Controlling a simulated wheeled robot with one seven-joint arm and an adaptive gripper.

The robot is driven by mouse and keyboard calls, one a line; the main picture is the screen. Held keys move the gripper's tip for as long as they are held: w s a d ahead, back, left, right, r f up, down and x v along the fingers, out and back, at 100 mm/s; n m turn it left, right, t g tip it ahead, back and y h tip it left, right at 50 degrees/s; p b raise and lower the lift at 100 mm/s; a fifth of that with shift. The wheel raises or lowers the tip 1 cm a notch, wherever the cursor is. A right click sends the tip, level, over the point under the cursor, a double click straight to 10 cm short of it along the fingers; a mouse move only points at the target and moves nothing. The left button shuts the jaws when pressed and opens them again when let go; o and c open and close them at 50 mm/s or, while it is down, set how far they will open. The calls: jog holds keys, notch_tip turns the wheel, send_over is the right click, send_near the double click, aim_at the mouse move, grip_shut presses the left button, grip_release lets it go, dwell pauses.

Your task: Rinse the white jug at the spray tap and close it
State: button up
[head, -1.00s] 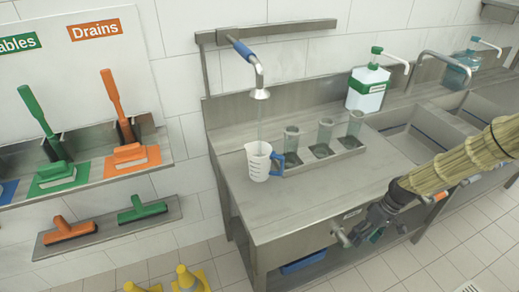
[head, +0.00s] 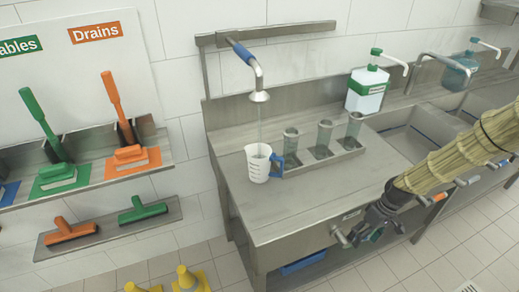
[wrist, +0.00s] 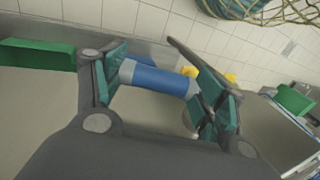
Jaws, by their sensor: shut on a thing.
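The white jug (head: 257,163) with a blue handle stands upright on the steel counter, under the spray tap (head: 259,96). A faint thin stream runs from the spray head down towards the jug's open top. My gripper (head: 358,234) is at the counter's front edge, to the right of and below the jug. In the wrist view its jaws are shut on a blue-sleeved handle (wrist: 158,79) with pale grey ends. In the head view this handle is mostly hidden by my gripper, beside a grey fitting on the counter front.
A rack with several clear cups (head: 323,139) stands right of the jug. A white soap bottle (head: 367,88) with a green pump is behind it. Sinks (head: 412,137) lie to the right. Squeegees and brushes hang at the left. Yellow objects (head: 190,279) stand on the floor.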

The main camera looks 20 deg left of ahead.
jog(key=shift+a+r+t+h+p, duration=0.2)
jog(key=shift+r+t+h+p, duration=0.45)
jog(key=shift+r+h, duration=0.25)
jog(key=shift+r, duration=0.1)
jog(key=shift+a+r+t+h, duration=0.1)
jog(key=shift+r+t+h, duration=0.2)
jog(key=shift+t+h, duration=0.25)
jog(key=shift+r+h, duration=0.35)
dwell(0.4)
jog(key=o, duration=1.2)
jog(key=shift+s, duration=0.1)
jog(key=shift+f, duration=0.1)
